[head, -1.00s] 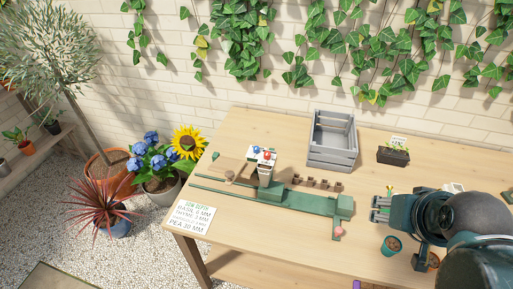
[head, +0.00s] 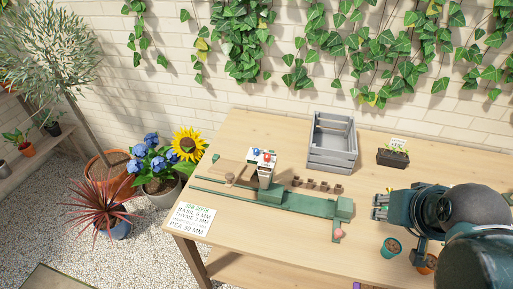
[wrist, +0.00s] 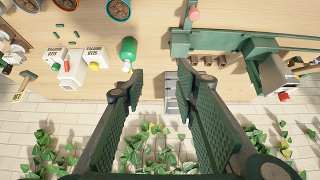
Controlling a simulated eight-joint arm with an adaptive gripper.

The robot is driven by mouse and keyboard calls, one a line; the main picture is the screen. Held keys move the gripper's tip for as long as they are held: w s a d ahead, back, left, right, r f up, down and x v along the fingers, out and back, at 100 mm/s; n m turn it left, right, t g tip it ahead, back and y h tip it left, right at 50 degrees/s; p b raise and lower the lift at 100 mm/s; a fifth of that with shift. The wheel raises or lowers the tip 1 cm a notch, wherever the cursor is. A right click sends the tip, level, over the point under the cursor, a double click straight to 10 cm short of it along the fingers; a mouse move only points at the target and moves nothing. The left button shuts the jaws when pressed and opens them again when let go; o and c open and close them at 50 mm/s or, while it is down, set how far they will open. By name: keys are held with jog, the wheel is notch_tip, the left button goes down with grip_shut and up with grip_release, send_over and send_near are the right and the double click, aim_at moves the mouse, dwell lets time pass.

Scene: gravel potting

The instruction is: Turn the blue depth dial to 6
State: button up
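The blue depth dial (head: 254,152) is a small blue spot on top of the pale head (head: 264,175) of the green seeding device (head: 295,200), left of centre on the table. A red knob (head: 267,155) sits beside it. The dial's numbers are too small to read. In the wrist view the device (wrist: 240,43) is at the upper right, with a red part (wrist: 284,97) at its head; I cannot make out the blue dial there. My gripper (head: 380,206) is right of the device and apart from it. Its fingers (wrist: 160,82) are spread, with nothing between them.
A grey crate (head: 333,160) stands behind the device, with brown seed pots (head: 317,186) between them. A card (head: 187,222) lists depths at the front left. A planter (head: 393,157) and a teal pot (head: 391,247) are at the right. A green bottle (wrist: 127,47) shows in the wrist view.

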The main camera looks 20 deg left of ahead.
jog(key=w+a+r+g+p, duration=0.2)
jog(key=w+a+r+p, duration=0.3)
jog(key=w+a, duration=0.4)
jog(key=m+g+p, duration=0.2)
jog(key=g+p, duration=0.3)
jog(key=p, duration=0.6)
send_over(256, 149)
jog(key=shift+s+d+f, duration=0.1)
jog(key=shift+d+f, duration=0.05)
jog(key=shift+f, duration=2.6)
jog(key=shift+d+f, duration=0.1)
jog(key=shift+f, duration=2.6)
jog(key=shift+a+f, duration=0.1)
jog(key=shift+f, duration=3.8)
jog(key=c, duration=0.9)
